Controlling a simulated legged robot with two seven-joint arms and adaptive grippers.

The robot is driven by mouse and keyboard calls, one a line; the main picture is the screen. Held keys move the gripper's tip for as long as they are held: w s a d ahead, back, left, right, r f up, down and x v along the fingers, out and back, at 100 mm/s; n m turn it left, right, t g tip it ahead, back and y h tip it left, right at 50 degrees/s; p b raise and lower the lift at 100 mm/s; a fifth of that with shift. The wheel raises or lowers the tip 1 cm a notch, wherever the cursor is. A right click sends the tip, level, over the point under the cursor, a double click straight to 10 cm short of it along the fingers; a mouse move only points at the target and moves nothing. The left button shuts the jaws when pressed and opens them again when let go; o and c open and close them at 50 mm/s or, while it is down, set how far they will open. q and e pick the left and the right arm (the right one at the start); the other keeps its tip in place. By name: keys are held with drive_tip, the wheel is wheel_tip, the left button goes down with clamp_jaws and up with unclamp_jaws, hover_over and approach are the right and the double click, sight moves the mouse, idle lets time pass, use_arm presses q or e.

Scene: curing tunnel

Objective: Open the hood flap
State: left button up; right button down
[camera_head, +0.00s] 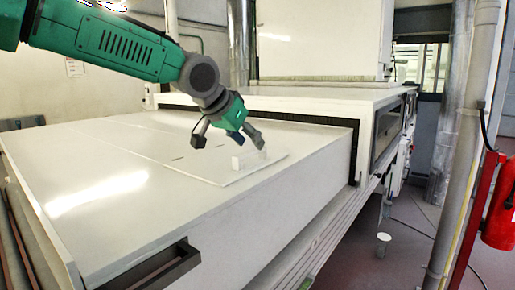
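The hood flap (110,135) appears to be the thin pale panel lying flat on the white hood top, its rounded corner near the middle of the view. A small white block-like handle (248,160) stands on the flap near that corner. My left gripper (228,142) reaches in from the upper left and points down over the flap beside the handle. Its two dark fingers are spread wide with nothing between them. The handle sits just below the right finger; I cannot tell whether they touch. My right gripper is not in view.
A dark bracket-like handle (158,268) sits on the hood's front edge. The white tunnel housing (310,105) rises behind, with a dark-edged opening. Metal pipes (465,140) and a red extinguisher (499,215) stand at the right. Floor shows between the machine and the pipes.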

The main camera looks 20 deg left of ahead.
sight(247, 151)
use_arm(q)
drive_tip(key=a+f, duration=0.1)
drive_tip(key=w+a, duration=0.1)
drive_tip(key=a+f, duration=0.1)
drive_tip(key=shift+w+a+f, duration=0.2)
drive_tip(key=shift+w+f, duration=0.1)
drive_tip(key=shift+w, duration=0.05)
drive_tip(key=shift+f, duration=0.1)
drive_tip(key=d, duration=0.3)
drive_tip(key=shift+w+d, duration=0.1)
drive_tip(key=shift+w, duration=0.25)
drive_tip(key=shift+d, duration=0.3)
drive_tip(key=c, duration=0.5)
clamp_jaws()
drive_tip(key=shift+w+a+f, duration=0.15)
drive_tip(key=shift+a, duration=0.8)
drive_tip(key=shift+d, duration=0.1)
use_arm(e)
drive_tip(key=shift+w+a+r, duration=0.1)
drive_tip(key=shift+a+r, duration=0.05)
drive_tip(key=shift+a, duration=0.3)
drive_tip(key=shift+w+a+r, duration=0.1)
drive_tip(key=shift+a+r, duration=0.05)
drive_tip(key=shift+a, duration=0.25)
